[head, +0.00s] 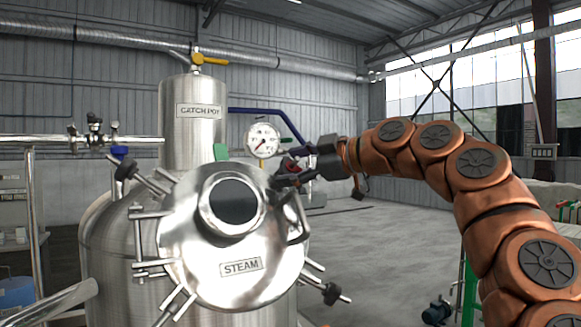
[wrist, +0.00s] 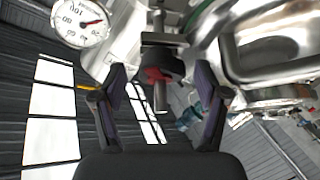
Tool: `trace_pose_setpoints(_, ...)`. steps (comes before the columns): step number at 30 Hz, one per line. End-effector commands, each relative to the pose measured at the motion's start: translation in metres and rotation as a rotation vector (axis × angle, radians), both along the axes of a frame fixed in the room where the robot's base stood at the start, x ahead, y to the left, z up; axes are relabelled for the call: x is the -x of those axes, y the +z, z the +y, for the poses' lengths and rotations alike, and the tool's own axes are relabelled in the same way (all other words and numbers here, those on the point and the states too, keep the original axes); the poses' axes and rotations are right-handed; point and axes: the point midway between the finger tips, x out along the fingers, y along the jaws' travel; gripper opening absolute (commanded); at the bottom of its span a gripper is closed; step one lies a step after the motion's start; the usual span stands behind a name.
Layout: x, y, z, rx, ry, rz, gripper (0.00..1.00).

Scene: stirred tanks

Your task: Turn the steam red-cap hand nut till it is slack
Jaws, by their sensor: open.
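The steam tank's round steel lid (head: 180,245) is marked STEAM and has a dark sight glass in its middle. Swing bolts with hand nuts stand around its rim. The red-cap hand nut (wrist: 158,76) sits on a bolt at the lid's upper right, and its red also shows in the head view (head: 288,164), partly hidden by my gripper. My gripper (head: 285,180) is at this nut. In the wrist view my gripper (wrist: 160,105) is open, with one finger on each side of the bolt's end. The nut is ahead between the fingers, and I see no contact.
A pressure gauge (head: 263,140) stands close behind my gripper, also in the wrist view (wrist: 80,22). A lid handle (head: 298,222) is just below it. The catch pot (head: 193,130) rises behind the lid. Other dark-knobbed nuts (head: 332,293) stick out around the rim. Open floor lies to the right.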

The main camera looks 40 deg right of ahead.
Motion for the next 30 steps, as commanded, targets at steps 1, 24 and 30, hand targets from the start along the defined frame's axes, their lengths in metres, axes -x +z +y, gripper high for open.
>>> trace_pose_setpoints(1, 0.000, 0.000, 0.000, 0.000, 0.000, 0.000, 0.73)
trace_pose_setpoints(24, 0.089, 0.017, -0.033, -0.001, -0.003, -0.004, 0.73)
trace_pose_setpoints(30, 0.109, 0.020, -0.040, 0.000, -0.001, -0.001, 0.73)
